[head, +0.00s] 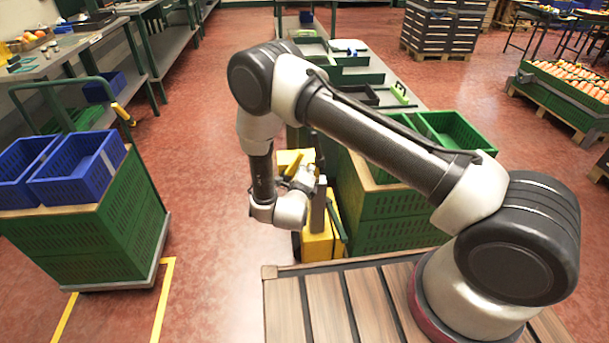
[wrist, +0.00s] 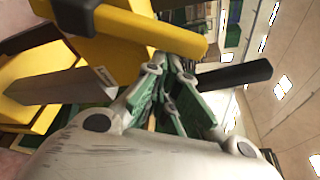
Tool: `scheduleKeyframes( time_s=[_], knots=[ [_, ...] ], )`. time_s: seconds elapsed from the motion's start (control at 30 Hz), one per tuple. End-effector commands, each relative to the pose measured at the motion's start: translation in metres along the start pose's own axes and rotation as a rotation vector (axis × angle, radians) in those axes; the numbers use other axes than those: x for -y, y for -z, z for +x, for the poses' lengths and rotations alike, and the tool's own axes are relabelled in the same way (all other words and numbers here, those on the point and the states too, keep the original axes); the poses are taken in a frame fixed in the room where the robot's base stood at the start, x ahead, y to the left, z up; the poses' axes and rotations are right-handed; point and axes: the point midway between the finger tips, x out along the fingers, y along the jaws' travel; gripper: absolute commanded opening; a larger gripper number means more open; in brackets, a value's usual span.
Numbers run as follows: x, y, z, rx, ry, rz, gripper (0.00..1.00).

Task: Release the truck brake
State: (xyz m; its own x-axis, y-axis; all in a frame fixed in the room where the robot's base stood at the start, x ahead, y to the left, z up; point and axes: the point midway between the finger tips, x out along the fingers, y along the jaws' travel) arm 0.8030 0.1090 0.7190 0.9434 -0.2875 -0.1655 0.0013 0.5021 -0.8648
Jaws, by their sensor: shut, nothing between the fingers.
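A yellow body (head: 318,246) stands beyond the deck's far edge, beside the green crates; I cannot tell whether it is the truck. A slanted yellow lever (head: 293,163) shows at its top, close to my gripper (head: 308,178). In the wrist view, a yellow bar (wrist: 150,30) with a black end crosses just in front of my shut, empty fingers (wrist: 182,72). A black grip (wrist: 235,75) sticks out to their right. Whether the fingers touch the bar is unclear.
The left cart (head: 100,240) carries blue crates (head: 85,170) and stands by yellow floor lines. Green crates (head: 390,215) stand right of my gripper. A wooden slatted deck (head: 330,305) lies in front. Red floor is open between left cart and gripper.

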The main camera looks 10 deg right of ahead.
Motion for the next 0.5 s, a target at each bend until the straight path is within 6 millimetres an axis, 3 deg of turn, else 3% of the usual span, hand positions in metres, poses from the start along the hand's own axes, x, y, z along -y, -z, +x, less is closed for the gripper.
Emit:
scheduleKeyframes(
  time_s=[0.5],
  knots=[
    [0.0001, -0.0002, 0.0058, 0.000, 0.001, -0.005, 0.00]
  ],
)
